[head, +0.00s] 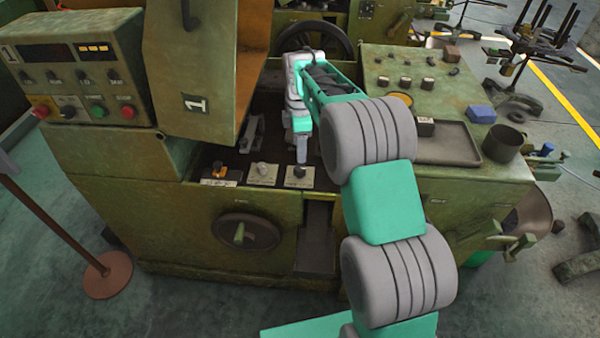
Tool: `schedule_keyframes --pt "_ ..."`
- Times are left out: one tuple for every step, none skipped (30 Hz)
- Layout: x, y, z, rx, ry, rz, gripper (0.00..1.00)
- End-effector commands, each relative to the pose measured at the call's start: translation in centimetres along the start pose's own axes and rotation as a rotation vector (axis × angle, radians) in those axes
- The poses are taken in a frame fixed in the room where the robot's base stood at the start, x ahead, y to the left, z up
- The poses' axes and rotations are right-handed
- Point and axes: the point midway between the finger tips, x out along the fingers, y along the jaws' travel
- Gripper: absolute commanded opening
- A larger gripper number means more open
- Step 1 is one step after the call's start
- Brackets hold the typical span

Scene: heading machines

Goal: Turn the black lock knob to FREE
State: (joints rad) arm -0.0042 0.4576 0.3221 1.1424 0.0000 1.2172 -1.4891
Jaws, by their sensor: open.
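A small black knob (299,171) sits on a pale label plate, the rightmost of three such plates on the ledge of the green machine. The lettering is too small to read, so I cannot tell the knob's setting. My gripper (302,156) points down just above and behind this knob. It is open, though its fingers overlap from this angle. I cannot tell whether a fingertip touches the knob. A pale grey knob (262,168) sits on the middle plate, and an orange and black control (219,170) on the left plate.
A handwheel (246,233) is on the machine's front. A button panel (84,80) and an open cover (195,70) stand to the left. To the right are a tray (448,148), a dark cup (503,143) and a blue block (481,113). A post base (107,275) stands on the floor.

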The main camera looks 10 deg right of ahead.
Motion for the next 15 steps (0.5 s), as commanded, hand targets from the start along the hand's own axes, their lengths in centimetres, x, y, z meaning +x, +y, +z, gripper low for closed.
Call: schedule_keyframes --pt "0.7 0.3 0.0 -0.020 0.000 -0.003 0.55" --pt "0.9 0.4 0.0 -0.028 0.000 -0.005 0.55" --pt "1.3 0.4 0.0 -0.031 0.000 -0.007 0.55" --pt "1.7 0.3 0.0 -0.031 0.000 -0.008 0.55" --pt "2.1 0.3 0.1 -0.031 0.000 -0.008 0.55" --pt "2.9 0.3 0.1 -0.030 0.000 -0.008 0.55" --pt "3.4 0.3 0.1 -0.029 0.000 -0.008 0.55" --pt "4.1 0.3 0.1 -0.029 0.000 -0.008 0.55" --pt "4.9 0.3 0.1 -0.028 0.000 -0.008 0.55" --pt "5.4 0.3 0.1 -0.028 0.000 -0.007 0.55" --pt "5.9 0.3 0.1 -0.028 0.000 -0.007 0.55" --pt "6.6 0.3 0.1 -0.027 0.000 -0.006 0.55" --pt "7.0 0.3 0.1 -0.027 0.000 -0.006 0.55" --pt "7.3 0.3 0.1 -0.027 0.000 -0.005 0.55" --pt "7.7 0.4 0.1 -0.027 0.000 -0.004 0.55"
